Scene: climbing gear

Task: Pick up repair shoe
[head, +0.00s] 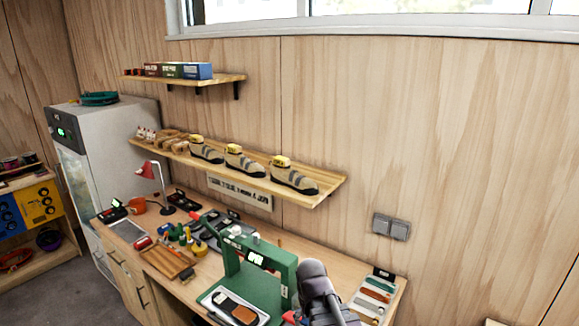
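Three beige-and-grey climbing shoes with yellow tags stand in a row on the middle wall shelf: a right one (293,176), a middle one (241,160) and a left one (206,150). I cannot tell which of them, if any, is the repair shoe. A dark rounded part of my arm rises at the bottom centre, in front of the bench and beside the green press. It is well below the shelf and apart from the shoes. No gripper fingers can be made out.
The wooden bench (330,262) holds a green press (258,283), a wooden tray (167,262), bottles, a red lamp (148,172) and a sample board (376,294). The shelf (325,190) overhangs the bench. An upper shelf (222,79) carries boxes. A fridge (75,150) stands left.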

